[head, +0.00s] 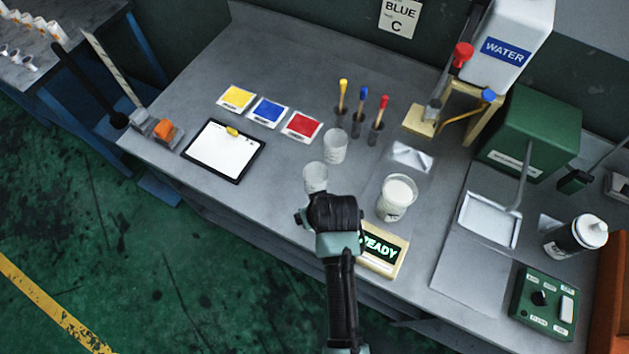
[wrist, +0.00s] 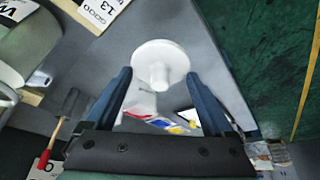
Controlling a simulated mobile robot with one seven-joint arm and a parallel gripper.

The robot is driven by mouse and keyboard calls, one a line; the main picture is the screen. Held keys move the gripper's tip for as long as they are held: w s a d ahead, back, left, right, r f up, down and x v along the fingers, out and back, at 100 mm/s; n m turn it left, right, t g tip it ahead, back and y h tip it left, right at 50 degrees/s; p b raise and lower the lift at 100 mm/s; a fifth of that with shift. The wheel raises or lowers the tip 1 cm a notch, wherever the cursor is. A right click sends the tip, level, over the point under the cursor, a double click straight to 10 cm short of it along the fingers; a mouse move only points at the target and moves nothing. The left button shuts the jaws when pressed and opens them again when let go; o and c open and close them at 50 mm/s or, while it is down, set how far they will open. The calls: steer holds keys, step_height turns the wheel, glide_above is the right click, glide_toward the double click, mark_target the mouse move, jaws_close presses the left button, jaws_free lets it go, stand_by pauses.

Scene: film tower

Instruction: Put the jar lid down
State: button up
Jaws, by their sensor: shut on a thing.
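My gripper (head: 330,205) hangs over the front of the grey bench in the head view, next to the green READY display. In the wrist view my gripper (wrist: 158,78) is shut on the jar lid (wrist: 163,54), a white round disc with a short stem between the fingertips. In the head view the lid cannot be made out and seems hidden by my gripper. A whitish jar (head: 396,197) stands right of my gripper.
Two clear cups (head: 315,177) (head: 335,146) stand just behind my gripper. The READY display (head: 382,250) is close on its right. Yellow, blue and red cards (head: 269,111) and a clipboard (head: 224,150) lie to the left. Bare bench (head: 265,195) lies left of my gripper.

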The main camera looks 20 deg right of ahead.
steer(key=shift+f, duration=2.95)
steer(key=shift+f, duration=0.2)
steer(key=o, duration=1.1)
steer(key=shift+r, duration=0.15)
